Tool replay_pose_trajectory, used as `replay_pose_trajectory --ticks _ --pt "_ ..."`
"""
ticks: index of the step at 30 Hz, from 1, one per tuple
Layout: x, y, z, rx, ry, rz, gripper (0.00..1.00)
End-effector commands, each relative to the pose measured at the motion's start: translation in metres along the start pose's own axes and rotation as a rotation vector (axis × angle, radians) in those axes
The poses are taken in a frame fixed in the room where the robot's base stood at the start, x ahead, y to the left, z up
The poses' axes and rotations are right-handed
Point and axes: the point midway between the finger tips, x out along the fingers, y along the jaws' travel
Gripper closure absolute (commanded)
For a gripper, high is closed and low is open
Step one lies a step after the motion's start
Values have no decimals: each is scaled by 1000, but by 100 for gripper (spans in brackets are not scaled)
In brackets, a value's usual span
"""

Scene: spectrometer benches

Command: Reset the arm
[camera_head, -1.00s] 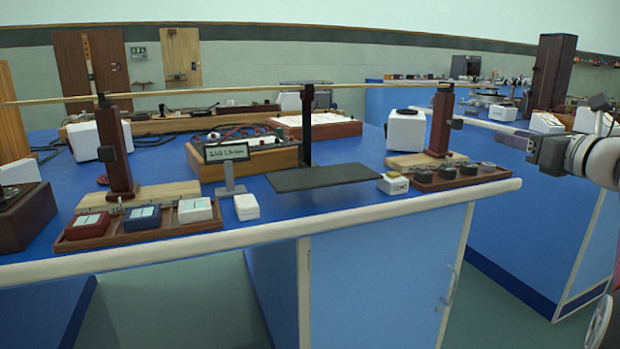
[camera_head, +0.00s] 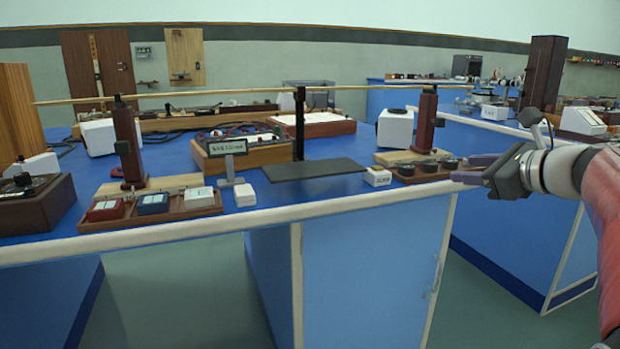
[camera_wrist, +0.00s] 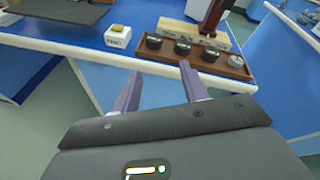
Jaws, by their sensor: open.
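My gripper (camera_head: 468,170) is at the right of the head view, at the front edge of the bench beside the tray of dark round weights. My arm reaches in from the right edge. In the wrist view my gripper (camera_wrist: 160,88) shows two purple fingers spread apart with nothing between them. Beyond the fingertips lie the white bench edge (camera_wrist: 85,53) and the wooden tray (camera_wrist: 236,72) with several dark knobs. A small white box with a yellow top (camera_wrist: 118,36) stands left of that tray.
The blue bench (camera_head: 345,205) holds a black mat (camera_head: 315,169), a small sign (camera_head: 227,147), a tray of coloured boxes (camera_head: 100,225) and two brown posts under a long rod (camera_head: 215,93). A second blue bench (camera_head: 500,215) stands behind my gripper. Green floor shows at the lower left.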

Motion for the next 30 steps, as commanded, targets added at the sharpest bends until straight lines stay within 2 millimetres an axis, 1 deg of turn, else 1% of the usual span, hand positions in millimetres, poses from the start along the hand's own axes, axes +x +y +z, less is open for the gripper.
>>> replay_pose_trajectory --ticks 1,2,5,8,9,11,12,14,15,18,21,24,30 --pt "2 19 5 -70 30 33 56" --pt "4 31 4 -117 52 52 56" --pt "5 77 1 -315 130 140 56" --pt "-3 137 -6 -601 213 272 56" --pt "-10 164 -13 -748 246 341 56" --pt "-26 206 -26 -1002 285 462 56" --pt "-38 231 -37 -1178 303 545 56" --pt "-58 261 -55 -1430 313 667 56" --pt "-70 276 -67 -1587 312 743 56" --pt "-95 302 -93 -1913 292 903 56" --pt "-111 314 -111 -2127 266 1011 56" --pt "-118 318 -120 -2234 251 1065 56" --pt "-119 319 -124 -2259 248 1082 56"
